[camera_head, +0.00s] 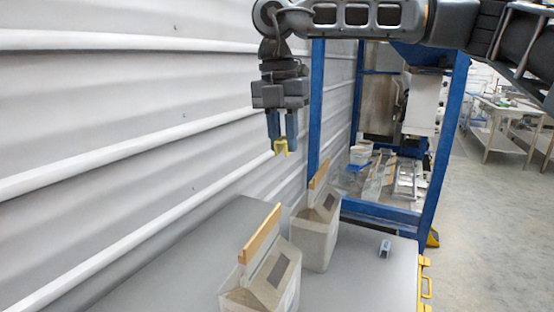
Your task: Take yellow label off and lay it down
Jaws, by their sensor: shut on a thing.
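My gripper (281,142) hangs from the arm at the upper middle, fingers pointing down. It is shut on the yellow label (281,148), a small piece that sticks out below the fingertips. The label is in the air, above and apart from the bags. A near bag (270,275) with a wooden strip (260,233) along its top stands on the grey table (180,262). A second bag (317,232) with a similar strip (319,174) stands behind it to the right.
A small grey-blue object (385,248) lies on the table right of the bags. Yellow handles (425,285) line the table's right edge. A blue frame (316,110) stands behind, and a white corrugated wall (120,110) runs along the left. Table surface near the small object is clear.

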